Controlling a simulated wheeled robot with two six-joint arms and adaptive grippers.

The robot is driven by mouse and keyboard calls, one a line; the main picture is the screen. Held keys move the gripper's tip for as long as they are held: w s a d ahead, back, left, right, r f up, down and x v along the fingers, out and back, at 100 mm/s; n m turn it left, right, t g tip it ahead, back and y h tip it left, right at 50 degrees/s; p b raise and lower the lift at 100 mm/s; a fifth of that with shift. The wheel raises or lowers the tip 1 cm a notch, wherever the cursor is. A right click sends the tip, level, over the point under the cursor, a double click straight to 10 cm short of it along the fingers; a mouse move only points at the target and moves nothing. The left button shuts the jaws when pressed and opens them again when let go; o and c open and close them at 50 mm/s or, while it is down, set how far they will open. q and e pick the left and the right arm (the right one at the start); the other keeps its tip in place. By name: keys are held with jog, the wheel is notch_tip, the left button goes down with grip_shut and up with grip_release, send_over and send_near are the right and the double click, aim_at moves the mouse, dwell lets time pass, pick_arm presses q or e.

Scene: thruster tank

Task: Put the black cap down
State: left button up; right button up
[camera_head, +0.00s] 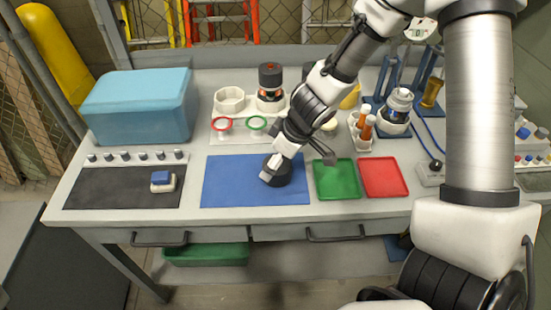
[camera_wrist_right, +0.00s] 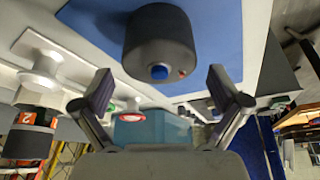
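The black cap (camera_head: 279,174) is on the blue mat (camera_head: 232,184), toward its right side. My right gripper (camera_head: 273,164) is at the cap, reaching down from the upper right and hiding part of it. In the right wrist view, the black cap (camera_wrist_right: 158,42) is a dark round piece with a blue centre and a small red spot. It sits just past the fingertips of my right gripper (camera_wrist_right: 160,82), which are spread apart, with visible gaps on both sides of the cap. My left gripper is not in view.
A green tray (camera_head: 336,193) and a red tray (camera_head: 383,191) lie right of the mat. Behind stand a black-topped jar (camera_head: 270,76), a white rack with orange tubes (camera_head: 367,127) and a blue box (camera_head: 135,143). The mat's left half is clear.

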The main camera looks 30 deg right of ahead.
jog(key=p+v, duration=0.5)
jog(key=shift+w+a+r, duration=0.2)
jog(key=shift+w, duration=0.2)
jog(key=p+v, duration=0.5)
jog(key=v, duration=0.3)
jog(key=shift+s, duration=0.3)
jog(key=shift+d+f, duration=0.15)
